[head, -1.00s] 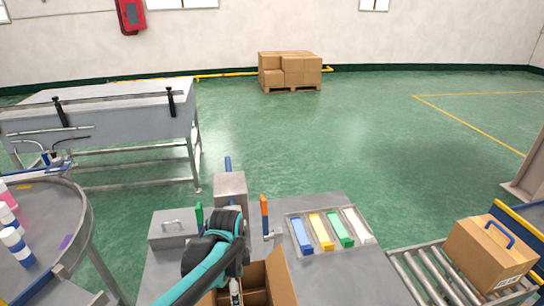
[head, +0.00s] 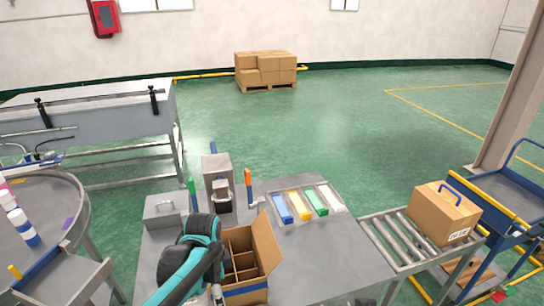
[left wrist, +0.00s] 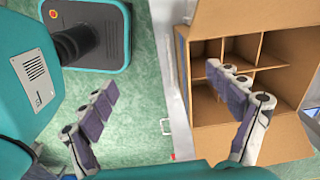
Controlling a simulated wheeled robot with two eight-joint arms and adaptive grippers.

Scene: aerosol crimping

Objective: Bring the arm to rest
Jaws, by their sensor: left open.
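My left arm comes in from the bottom of the head view, and my left gripper (head: 217,293) hangs at the left side of the open cardboard box (head: 262,238). In the left wrist view my left gripper (left wrist: 168,92) is open, its fingers spread wide with nothing between them. Its right finger overlaps the divided box (left wrist: 285,130) in the picture; I cannot tell if they touch. The compartments that show look empty. My right gripper is not in view.
The grey worktable (head: 325,262) also bears a tray (head: 333,212) of coloured strips, a lidded metal box (head: 163,212) and a grey device (head: 217,170). A roller conveyor (head: 400,240) with a closed carton (head: 440,215) stands at right, a round table (head: 75,195) at left.

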